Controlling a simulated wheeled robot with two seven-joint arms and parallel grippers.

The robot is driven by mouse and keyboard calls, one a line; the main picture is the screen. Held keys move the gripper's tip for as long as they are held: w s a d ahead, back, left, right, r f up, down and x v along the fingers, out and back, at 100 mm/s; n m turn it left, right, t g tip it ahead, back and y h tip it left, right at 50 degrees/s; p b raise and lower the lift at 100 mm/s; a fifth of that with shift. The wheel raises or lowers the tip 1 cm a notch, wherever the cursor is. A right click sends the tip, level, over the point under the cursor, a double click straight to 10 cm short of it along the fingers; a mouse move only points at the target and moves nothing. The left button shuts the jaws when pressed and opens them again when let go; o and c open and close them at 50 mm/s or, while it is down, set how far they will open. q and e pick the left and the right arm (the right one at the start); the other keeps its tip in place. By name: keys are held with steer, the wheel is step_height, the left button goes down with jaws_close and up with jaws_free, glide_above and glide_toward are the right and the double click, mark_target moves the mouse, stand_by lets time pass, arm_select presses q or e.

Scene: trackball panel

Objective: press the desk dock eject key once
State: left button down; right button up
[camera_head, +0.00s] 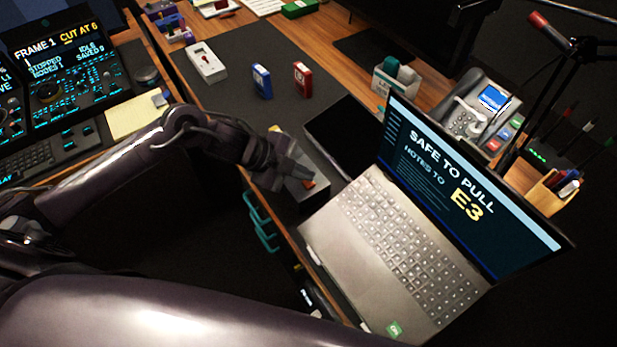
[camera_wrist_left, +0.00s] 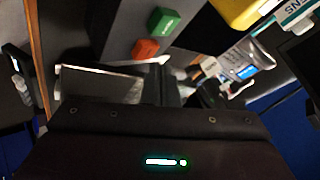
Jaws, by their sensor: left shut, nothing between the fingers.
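The desk dock (camera_head: 300,193) is a dark grey box at the desk's front edge, beside the laptop. In the left wrist view the dock (camera_wrist_left: 118,40) carries a green key (camera_wrist_left: 163,21) and an orange key (camera_wrist_left: 146,48). The orange key also shows in the head view (camera_head: 308,182); I cannot read which key is eject. My left gripper (camera_head: 293,168) is shut and empty, close to the dock beside the orange key. In the wrist view its fingers (camera_wrist_left: 165,84) lie just below the orange key in the picture. I cannot tell whether they touch it. My right gripper is not in view.
An open laptop (camera_head: 400,240) showing "SAFE TO PULL NOTES TO E3" stands right of the dock. A black tablet-like panel (camera_head: 348,135) lies behind it. A desk phone (camera_head: 475,115) stands farther right. A white box (camera_head: 206,62) and blue (camera_head: 262,80) and red (camera_head: 302,79) items stand behind.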

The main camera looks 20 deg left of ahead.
mark_target(303, 183)
arm_select(q)
steer(key=shift+r, duration=0.1)
step_height(303, 183, up, 5)
steer(key=p, duration=0.4)
steer(key=shift+r+p, duration=0.1)
steer(key=shift+p, duration=0.25)
stand_by(0.8)
